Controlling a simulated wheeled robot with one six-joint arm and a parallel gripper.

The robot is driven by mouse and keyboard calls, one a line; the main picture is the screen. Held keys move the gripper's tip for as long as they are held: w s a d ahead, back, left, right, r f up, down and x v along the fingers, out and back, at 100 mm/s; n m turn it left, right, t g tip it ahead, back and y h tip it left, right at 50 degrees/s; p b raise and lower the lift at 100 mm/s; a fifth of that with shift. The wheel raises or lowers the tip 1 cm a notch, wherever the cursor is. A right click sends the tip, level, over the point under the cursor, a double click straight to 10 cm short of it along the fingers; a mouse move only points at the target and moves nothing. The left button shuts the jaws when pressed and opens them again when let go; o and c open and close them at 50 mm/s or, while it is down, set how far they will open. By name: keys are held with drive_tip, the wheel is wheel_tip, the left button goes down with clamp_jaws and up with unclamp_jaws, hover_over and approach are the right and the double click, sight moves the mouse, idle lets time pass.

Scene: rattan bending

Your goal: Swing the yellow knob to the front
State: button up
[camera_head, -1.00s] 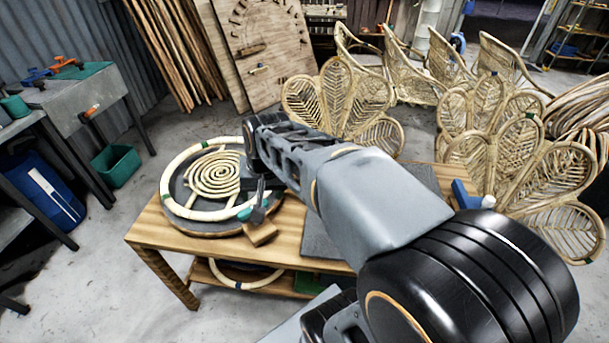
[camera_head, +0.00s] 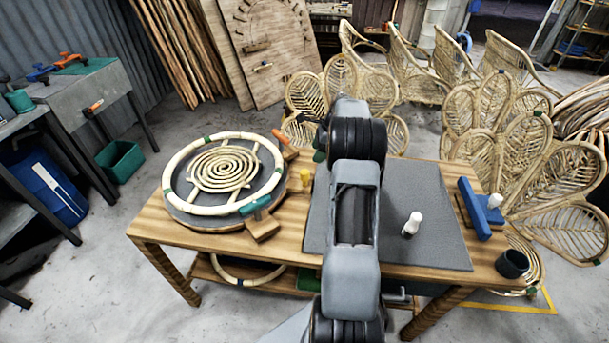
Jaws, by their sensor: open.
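A small yellow knob (camera_head: 304,176) stands at the right edge of the round bending jig. The jig (camera_head: 178,208) is a dark disc on a wooden base, on the left part of the wooden table. A pale rattan ring (camera_head: 170,170) with green bands and a rattan spiral (camera_head: 222,169) lie on it. My gripper (camera_head: 317,135) is open, just above and behind the knob in the picture, apart from it as far as I can tell. My arm hides most of the gripper.
A teal clamp (camera_head: 257,205) and an orange-handled clamp (camera_head: 281,138) sit at the jig's rim. A grey mat (camera_head: 440,215) covers the table's right part, with a white-topped peg (camera_head: 412,224) on it. A blue tool (camera_head: 474,208) and a dark cup (camera_head: 512,263) stand at the right.

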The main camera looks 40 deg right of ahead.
sight(306, 172)
drive_tip(key=x, duration=1.2)
drive_tip(key=shift+p, duration=0.35)
clamp_jaws()
